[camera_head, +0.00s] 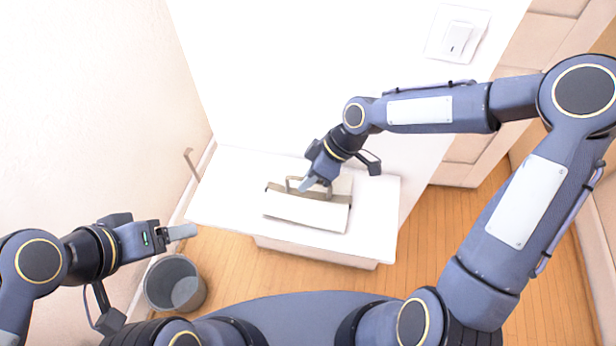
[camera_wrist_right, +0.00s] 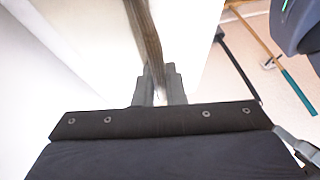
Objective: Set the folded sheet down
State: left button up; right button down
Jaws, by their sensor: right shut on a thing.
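The folded sheet (camera_head: 308,210) looks like a flat white panel with a brown-grey upper edge and a raised loop along it. It is over the white tabletop (camera_head: 232,208); I cannot tell whether it touches. My right gripper (camera_head: 306,184) is at the loop on its upper edge and shut on it. In the right wrist view, the right fingers (camera_wrist_right: 160,88) close on a narrow brown-grey strip, the sheet's edge (camera_wrist_right: 147,38). My left gripper (camera_head: 184,232) is off the table's left front corner, with nothing seen in it; its finger gap is not clear.
A grey bin (camera_head: 175,284) stands on the wooden floor below my left gripper. A thin brown bracket (camera_head: 191,164) rises at the table's left edge. A white wall with a switch (camera_head: 457,38) is behind. The tabletop's left and right ends are clear.

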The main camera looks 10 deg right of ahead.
jog(key=c, duration=1.5)
grip_release()
jog(key=shift+f, duration=0.1)
jog(key=shift+d+r, duration=0.15)
jog(key=shift+r, duration=0.25)
jog(key=v, duration=0.7)
jog(key=s+d+r+m+t+h, duration=0.1)
jog(key=s+d+r+m+t, duration=0.2)
jog(key=s+d+m, duration=0.3)
jog(key=s+d+r+m+t+h, duration=0.2)
jog(key=s+d+r+m+t, duration=0.1)
jog(key=s+d+m, duration=0.3)
jog(key=s+m, duration=0.2)
jog(key=s, duration=0.2)
jog(key=shift+s, duration=0.2)
jog(key=shift+o, duration=0.3)
jog(key=shift+s+d+m, duration=0.2)
jog(key=shift+s+m, duration=0.35)
jog(key=shift+m, duration=0.15)
